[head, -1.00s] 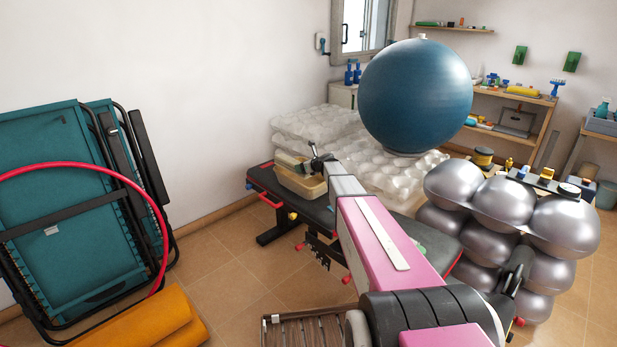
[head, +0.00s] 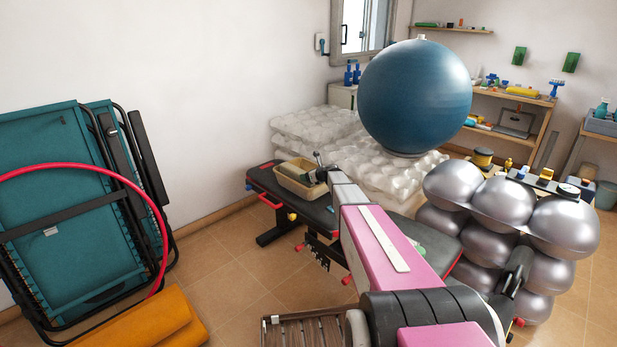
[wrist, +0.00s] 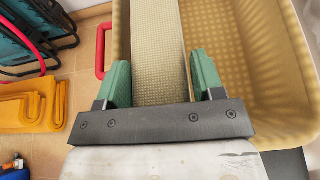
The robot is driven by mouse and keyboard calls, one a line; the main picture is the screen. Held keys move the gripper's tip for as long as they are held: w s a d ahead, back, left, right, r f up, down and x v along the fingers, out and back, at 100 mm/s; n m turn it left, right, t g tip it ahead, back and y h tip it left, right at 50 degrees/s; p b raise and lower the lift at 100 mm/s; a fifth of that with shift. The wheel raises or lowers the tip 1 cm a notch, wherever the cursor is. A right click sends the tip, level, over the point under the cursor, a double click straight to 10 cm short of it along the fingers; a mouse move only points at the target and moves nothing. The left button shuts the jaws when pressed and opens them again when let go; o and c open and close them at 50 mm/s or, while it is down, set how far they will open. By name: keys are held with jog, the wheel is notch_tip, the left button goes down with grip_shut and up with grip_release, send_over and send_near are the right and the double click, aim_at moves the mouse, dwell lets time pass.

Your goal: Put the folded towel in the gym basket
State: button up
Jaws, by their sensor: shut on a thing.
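The gym basket (head: 291,185) is a tan open tub on the black padded bench in the head view. Its pale inner wall and floor show in the wrist view (wrist: 275,85). The folded towel (wrist: 157,50) is a beige-grey woven strip between the green fingers of my gripper (wrist: 162,72), which is shut on it. In the wrist view the towel lies across the basket's opening, with basket wall on both sides. In the head view my gripper (head: 319,172) is low at the basket's right side. The towel's lower edge is hidden, so I cannot tell whether it touches the basket floor.
The black bench (head: 263,179) has red handles. A big blue ball (head: 415,97) rests on pale bubbly padding (head: 315,125) behind. Silver balls (head: 497,205) stack at the right. Folded teal loungers (head: 55,190), a red hoop (head: 150,205) and an orange mat (head: 150,325) are left.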

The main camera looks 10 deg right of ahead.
jog(key=shift+f, duration=0.6)
jog(key=o, duration=1)
jog(key=shift+o, duration=0.2)
